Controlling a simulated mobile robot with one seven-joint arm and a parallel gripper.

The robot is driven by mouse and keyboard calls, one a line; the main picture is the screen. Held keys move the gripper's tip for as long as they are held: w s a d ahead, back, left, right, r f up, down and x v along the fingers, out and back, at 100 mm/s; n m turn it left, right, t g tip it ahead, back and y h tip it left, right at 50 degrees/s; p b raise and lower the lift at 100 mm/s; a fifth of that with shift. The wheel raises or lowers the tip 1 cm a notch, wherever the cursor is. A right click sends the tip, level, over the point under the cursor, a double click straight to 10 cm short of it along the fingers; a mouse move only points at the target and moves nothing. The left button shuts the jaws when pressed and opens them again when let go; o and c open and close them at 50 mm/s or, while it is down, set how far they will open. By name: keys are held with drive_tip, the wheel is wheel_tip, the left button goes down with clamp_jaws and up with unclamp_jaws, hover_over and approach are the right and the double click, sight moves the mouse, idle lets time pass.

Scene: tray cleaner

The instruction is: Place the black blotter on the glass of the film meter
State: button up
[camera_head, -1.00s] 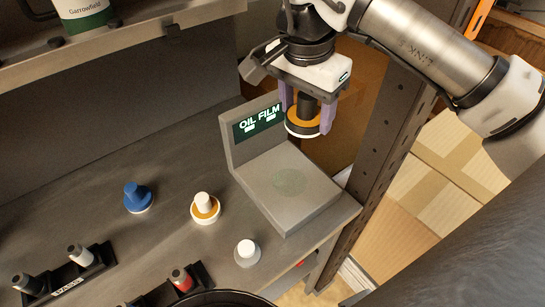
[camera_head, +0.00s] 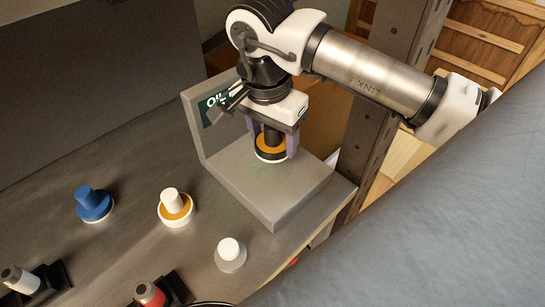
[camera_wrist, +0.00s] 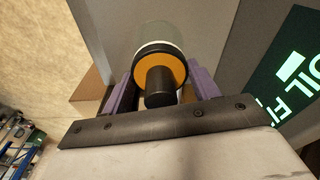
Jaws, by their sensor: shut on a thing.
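The black blotter (camera_head: 271,139) has a black knob, an orange top face and a dark rim with a pale underside. My gripper (camera_head: 272,147) is shut on it, with purple fingers on either side. The blotter is upright at the film meter (camera_head: 285,200), a grey L-shaped stand with a dark "OIL FILM" display. It is over the glass area of the base; I cannot tell whether it touches. The glass is mostly hidden behind the blotter. In the wrist view the blotter (camera_wrist: 160,71) sits between the fingers, and the round glass (camera_wrist: 157,34) shows just beyond it.
On the bench stand a blue blotter (camera_head: 94,204), a white one with an orange top (camera_head: 174,207) and a white-grey one (camera_head: 230,254). Racks with vials (camera_head: 155,294) are at the front left. A dark post (camera_head: 385,110) rises close to the meter's right.

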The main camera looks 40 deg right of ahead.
sight(268, 129)
drive_tip(key=shift+f+b, duration=1.3)
drive_tip(key=shift+f, duration=1.1)
drive_tip(key=shift+f+b, duration=0.25)
drive_tip(key=shift+b, duration=0.05)
drive_tip(key=o, duration=1)
drive_tip(key=shift+r, duration=0.1)
drive_tip(key=shift+r, duration=0.1)
drive_tip(key=shift+r+p, duration=0.25)
drive_tip(key=shift+p, duration=0.25)
drive_tip(key=r, duration=0.4)
drive_tip(key=a+r, duration=0.1)
drive_tip(key=r, duration=0.6)
drive_tip(key=shift+s+a+r, duration=0.2)
drive_tip(key=shift+s+r, duration=0.05)
drive_tip(key=shift+r, duration=0.05)
